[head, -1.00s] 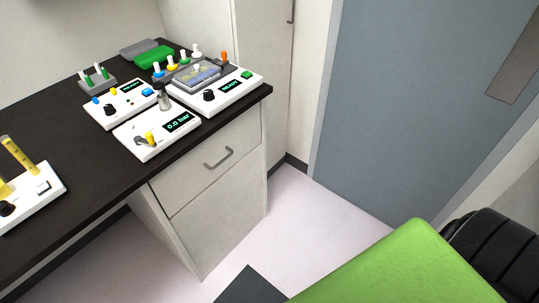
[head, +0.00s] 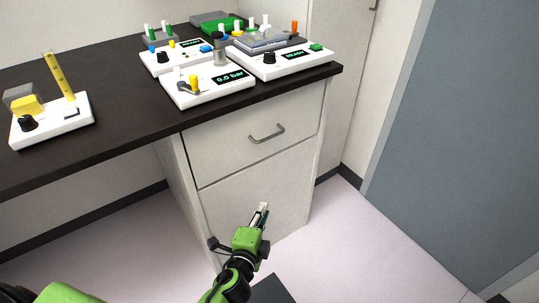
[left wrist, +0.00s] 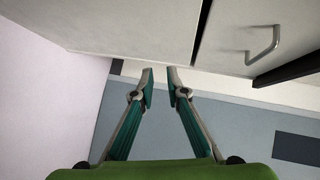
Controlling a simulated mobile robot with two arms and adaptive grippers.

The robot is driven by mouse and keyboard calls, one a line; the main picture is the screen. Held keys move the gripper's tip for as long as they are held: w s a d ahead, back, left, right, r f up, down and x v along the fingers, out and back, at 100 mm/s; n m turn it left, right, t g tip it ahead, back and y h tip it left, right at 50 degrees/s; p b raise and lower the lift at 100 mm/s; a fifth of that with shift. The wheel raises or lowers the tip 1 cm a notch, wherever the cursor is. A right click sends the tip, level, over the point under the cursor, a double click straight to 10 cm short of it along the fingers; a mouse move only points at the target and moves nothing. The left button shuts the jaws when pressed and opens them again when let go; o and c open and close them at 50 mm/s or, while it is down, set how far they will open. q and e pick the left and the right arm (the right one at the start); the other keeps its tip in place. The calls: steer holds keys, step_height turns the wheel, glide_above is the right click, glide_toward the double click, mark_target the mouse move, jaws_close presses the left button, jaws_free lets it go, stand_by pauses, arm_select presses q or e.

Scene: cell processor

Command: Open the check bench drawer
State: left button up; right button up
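The check bench drawer (head: 230,138) is the upper white front under the dark bench top, and it is shut. Its grey bar handle (head: 267,134) sits in the middle of the front; the handle also shows at the upper right of the left wrist view (left wrist: 265,45). My left gripper (head: 264,206) is in front of the lower cabinet door (head: 240,190), below the handle and apart from it. In the left wrist view its two fingers (left wrist: 160,72) are apart with nothing between them. My right gripper is not in view.
The dark bench top (head: 120,130) carries several white devices, including one reading 0.0 bar (head: 210,95) and one with a yellow tube (head: 55,120). A grey-blue door (head: 460,150) stands at the right. Pale floor (head: 370,240) is clear between.

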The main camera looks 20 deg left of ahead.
arm_select(q)
step_height(320, 180, up, 15)
steer(key=a+m+t+y+b, duration=0.1)
steer(key=m+t+y+b, duration=0.1)
steer(key=t+b, duration=0.15)
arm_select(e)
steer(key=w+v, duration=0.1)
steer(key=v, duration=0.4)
arm_select(q)
steer(key=p, duration=0.2)
glide_toward(269, 137)
steer(key=shift+t, duration=0.35)
steer(key=w, duration=0.2)
steer(key=w+a, duration=0.1)
steer(key=w, duration=0.1)
steer(key=shift+w+f, duration=0.15)
steer(key=shift+w, duration=0.2)
steer(key=shift+w+a+r, duration=0.1)
steer(key=shift+w+a, duration=0.05)
steer(key=shift+w, duration=1.2)
steer(key=shift+w+a+r, duration=0.1)
steer(key=shift+w+a, duration=0.1)
steer(key=shift+w, duration=1.15)
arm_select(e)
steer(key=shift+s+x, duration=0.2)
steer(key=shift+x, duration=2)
arm_select(q)
jaws_close()
